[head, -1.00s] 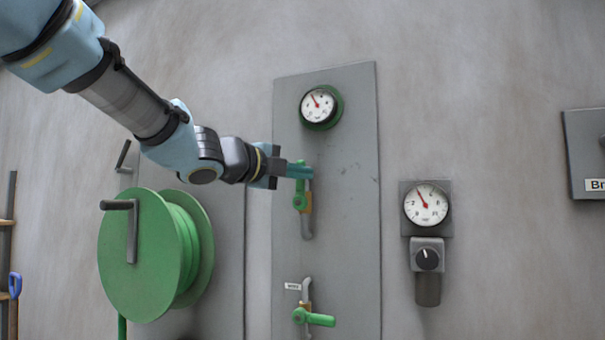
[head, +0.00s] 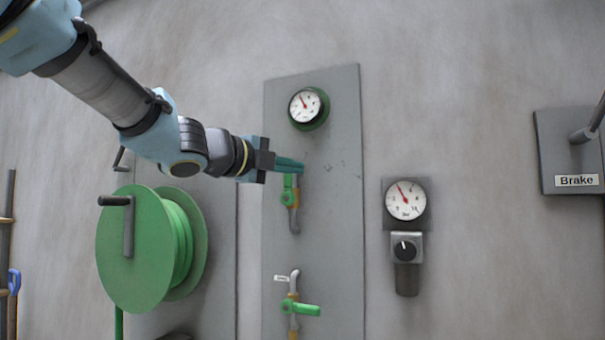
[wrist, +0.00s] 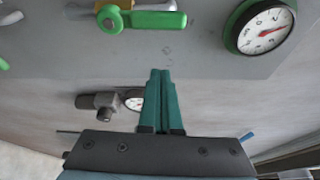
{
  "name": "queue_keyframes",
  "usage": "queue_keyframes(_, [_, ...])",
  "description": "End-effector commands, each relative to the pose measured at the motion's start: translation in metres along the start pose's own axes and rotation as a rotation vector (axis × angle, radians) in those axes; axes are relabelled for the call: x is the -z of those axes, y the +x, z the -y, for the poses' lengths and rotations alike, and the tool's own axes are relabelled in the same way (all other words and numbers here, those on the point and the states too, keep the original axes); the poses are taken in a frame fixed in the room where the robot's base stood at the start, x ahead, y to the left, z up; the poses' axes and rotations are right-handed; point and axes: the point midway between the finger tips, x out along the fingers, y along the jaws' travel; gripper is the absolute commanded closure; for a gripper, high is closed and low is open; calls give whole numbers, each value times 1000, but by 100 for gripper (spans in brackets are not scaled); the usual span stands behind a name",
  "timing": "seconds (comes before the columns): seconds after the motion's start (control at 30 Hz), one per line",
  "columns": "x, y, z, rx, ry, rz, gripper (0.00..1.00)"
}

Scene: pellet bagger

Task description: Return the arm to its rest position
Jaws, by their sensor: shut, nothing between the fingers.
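My gripper (head: 290,164) is at the end of my blue and grey arm, which reaches in from the upper left of the head view. Its teal fingers are together with nothing between them; they also show in the wrist view (wrist: 160,80). In the head view the fingertips overlap the top of the upper green-handled valve (head: 288,196) on the grey panel (head: 335,220). In the wrist view a green valve handle (wrist: 150,20) lies beyond the fingertips, with a visible gap.
A green-rimmed gauge (head: 308,107) is above the gripper, and a lower green valve (head: 300,308) is below. A green hose reel (head: 135,250) stands out at left. A gauge with a knob (head: 405,200) and a Brake panel (head: 565,155) are at right.

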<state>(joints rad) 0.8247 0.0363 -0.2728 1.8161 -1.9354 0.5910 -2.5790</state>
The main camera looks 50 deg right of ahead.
Motion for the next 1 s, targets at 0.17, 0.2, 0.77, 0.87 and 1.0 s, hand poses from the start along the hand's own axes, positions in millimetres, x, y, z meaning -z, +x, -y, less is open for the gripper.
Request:
queue_keyframes(0.17, [-1, -32, -3, 0, 2, 4, 100])
queue_keyframes(0.2, [-1, -38, -3, 0, 0, 4, 100])
queue_keyframes(0.77, [-6, -59, -11, -22, 35, 9, 100])
queue_keyframes(0.87, [-21, -69, -40, -98, 171, 24, 100])
queue_keyframes(1.0, [-56, -103, -115, -306, 527, 13, 100])
